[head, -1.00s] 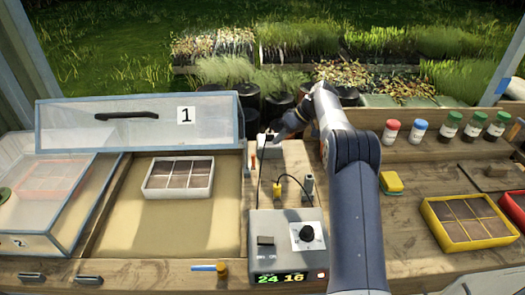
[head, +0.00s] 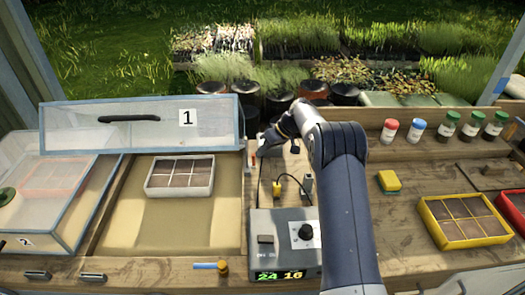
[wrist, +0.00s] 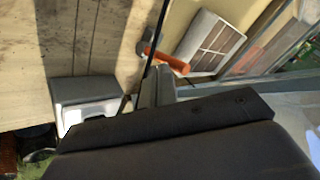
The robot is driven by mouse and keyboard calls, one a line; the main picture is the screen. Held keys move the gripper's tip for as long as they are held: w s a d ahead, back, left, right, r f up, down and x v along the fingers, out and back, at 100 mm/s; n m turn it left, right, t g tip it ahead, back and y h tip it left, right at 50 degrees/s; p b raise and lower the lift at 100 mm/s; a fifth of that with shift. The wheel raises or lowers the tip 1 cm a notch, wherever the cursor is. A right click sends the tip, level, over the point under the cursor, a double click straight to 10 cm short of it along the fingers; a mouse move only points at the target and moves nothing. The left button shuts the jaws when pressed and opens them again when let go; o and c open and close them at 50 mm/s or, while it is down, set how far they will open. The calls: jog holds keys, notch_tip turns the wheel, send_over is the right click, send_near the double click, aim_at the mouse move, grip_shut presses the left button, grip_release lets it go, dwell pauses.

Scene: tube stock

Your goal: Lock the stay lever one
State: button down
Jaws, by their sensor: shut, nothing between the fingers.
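Lid 1 (head: 150,124), a clear panel marked "1", stands raised over the left bed. A small orange lever (head: 253,160), which I take as stay lever one, is at its right edge. In the wrist view the orange handle (wrist: 168,61) points sideways and slightly down from a small grey pivot. My gripper (head: 263,141) is shut and empty, just right of the lid and close above the lever. In the wrist view its grey fingertips (wrist: 156,84) appear just below the handle; I cannot tell whether they touch it. My wrist housing hides the lower part of that view.
A grey control box (head: 284,242) with a knob and cables stands in front of the lever. A white tray (head: 180,178) lies in the open bed. A second clear lid (head: 50,190) is at the left. Bottles, a sponge (head: 389,181) and a yellow tray (head: 463,221) are at the right.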

jog(key=shift+s+f+b, duration=0.1)
jog(key=shift+f+b, duration=0.05)
jog(key=shift+b, duration=0.65)
jog(key=shift+s+t+b, duration=0.2)
jog(key=shift+t+b, duration=0.2)
jog(key=shift+b, duration=0.55)
jog(key=shift+s+f+b, duration=0.1)
jog(key=shift+s+b, duration=0.05)
jog(key=shift+b, duration=0.75)
jog(key=s+t+b, duration=0.1)
jog(key=b, duration=0.4)
jog(key=shift+f+n, duration=0.4)
jog(key=t+b, duration=0.1)
jog(key=b, duration=0.2)
jog(key=s+b, duration=0.1)
jog(key=b, duration=0.3)
jog(key=shift+f+n+t, duration=0.3)
jog(key=shift+t, duration=0.1)
jog(key=b, duration=0.3)
jog(key=shift+s+f+t, duration=0.1)
jog(key=shift+s+t, duration=0.2)
jog(key=shift+s+b, duration=0.1)
jog(key=shift+b, duration=0.25)
jog(key=shift+r+p, duration=0.45)
